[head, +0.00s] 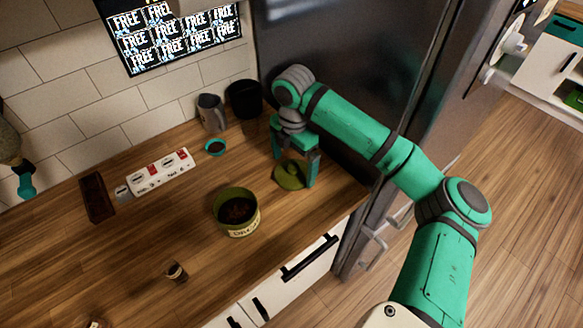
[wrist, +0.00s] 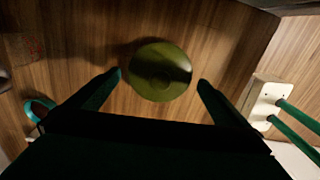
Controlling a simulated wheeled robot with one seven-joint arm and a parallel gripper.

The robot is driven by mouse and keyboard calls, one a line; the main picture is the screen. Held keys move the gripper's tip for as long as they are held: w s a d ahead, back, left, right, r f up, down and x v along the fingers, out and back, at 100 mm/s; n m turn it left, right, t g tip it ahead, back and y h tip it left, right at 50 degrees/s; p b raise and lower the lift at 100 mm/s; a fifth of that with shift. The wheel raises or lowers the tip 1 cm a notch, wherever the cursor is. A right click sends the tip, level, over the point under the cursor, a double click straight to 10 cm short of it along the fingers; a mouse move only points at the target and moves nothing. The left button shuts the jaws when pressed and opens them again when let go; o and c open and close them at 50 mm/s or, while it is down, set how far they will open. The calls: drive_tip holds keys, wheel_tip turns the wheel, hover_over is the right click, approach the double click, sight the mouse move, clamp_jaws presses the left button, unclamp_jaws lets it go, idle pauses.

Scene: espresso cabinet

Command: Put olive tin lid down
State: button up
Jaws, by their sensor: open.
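The olive tin lid (head: 289,176) is a round green disc lying on the wooden counter, to the right of the olive tin. In the wrist view the lid (wrist: 160,71) lies flat between and just beyond my fingertips, with a gap on each side. My gripper (head: 296,184) is open over the lid, pointing down; its fingers also show in the wrist view (wrist: 160,78). The olive tin (head: 241,226) stands open on the counter with dark brown contents inside. Part of the lid is hidden behind a finger in the head view.
A grey jug (head: 212,113) and a black container (head: 244,98) stand by the wall. A small teal-rimmed cup (head: 215,147), a white power strip (head: 158,173), a brown tray (head: 96,197) and a small glass (head: 176,272) are on the counter. A dark fridge (head: 345,75) stands close behind my gripper.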

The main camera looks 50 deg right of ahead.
sight(293, 166)
wheel_tip(293, 166, up, 10)
idle(0.4)
idle(0.5)
